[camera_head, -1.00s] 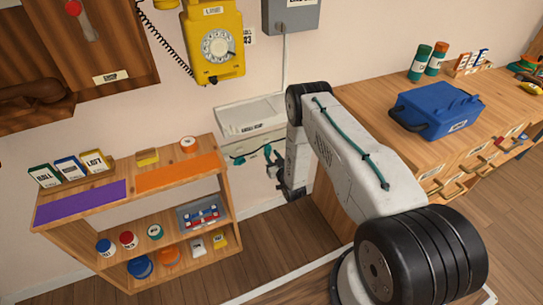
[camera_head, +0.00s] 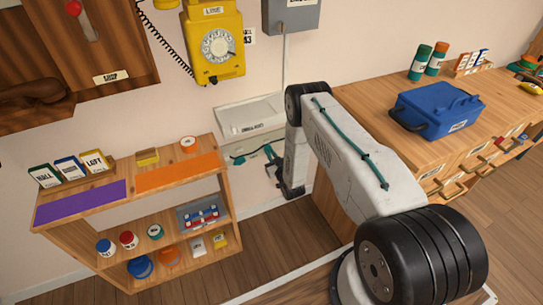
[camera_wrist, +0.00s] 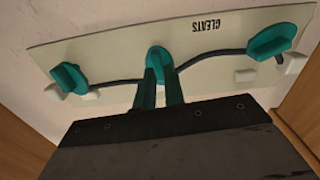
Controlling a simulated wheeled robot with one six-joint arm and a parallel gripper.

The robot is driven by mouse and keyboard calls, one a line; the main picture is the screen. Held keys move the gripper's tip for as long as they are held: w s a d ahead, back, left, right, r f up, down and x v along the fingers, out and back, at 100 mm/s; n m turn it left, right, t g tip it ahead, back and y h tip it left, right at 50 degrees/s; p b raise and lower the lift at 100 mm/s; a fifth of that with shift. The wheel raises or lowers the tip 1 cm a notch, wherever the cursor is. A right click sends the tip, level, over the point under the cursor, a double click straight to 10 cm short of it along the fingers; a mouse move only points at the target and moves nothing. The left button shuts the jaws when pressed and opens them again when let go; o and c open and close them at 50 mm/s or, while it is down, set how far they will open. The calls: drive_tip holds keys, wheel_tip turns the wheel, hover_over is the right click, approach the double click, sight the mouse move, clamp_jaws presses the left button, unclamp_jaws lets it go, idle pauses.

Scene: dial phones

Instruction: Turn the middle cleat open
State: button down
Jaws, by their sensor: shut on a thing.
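The cleat board is a pale plate marked CLEATS, upside down in the wrist view (camera_wrist: 110,52). It bears a left cleat (camera_wrist: 68,77), a middle cleat (camera_wrist: 158,57) and a right cleat (camera_wrist: 270,42), all teal. A dark cord runs along them. My gripper (camera_wrist: 160,78) has its two fingers together at the middle cleat and is shut on it. The fingers hide the cleat's lower part. In the head view my gripper (camera_head: 271,160) is at the wall below the white tray, where the middle cleat is hard to make out.
A wooden shelf (camera_head: 228,183) with jars stands left of my gripper. A wooden bench (camera_head: 350,95) with a blue toolbox (camera_head: 435,107) is on the right. A white tray (camera_head: 250,115) sits above the cleats. A yellow phone (camera_head: 214,45) hangs higher up.

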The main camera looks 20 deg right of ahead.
drive_tip(key=n, duration=0.7)
drive_tip(key=f+n, duration=0.1)
drive_tip(key=n, duration=0.6)
drive_tip(key=a+n, duration=0.1)
drive_tip(key=n, duration=0.7)
drive_tip(key=shift+f, duration=0.35)
drive_tip(key=c, duration=1.5)
unclamp_jaws()
drive_tip(key=s, duration=0.8)
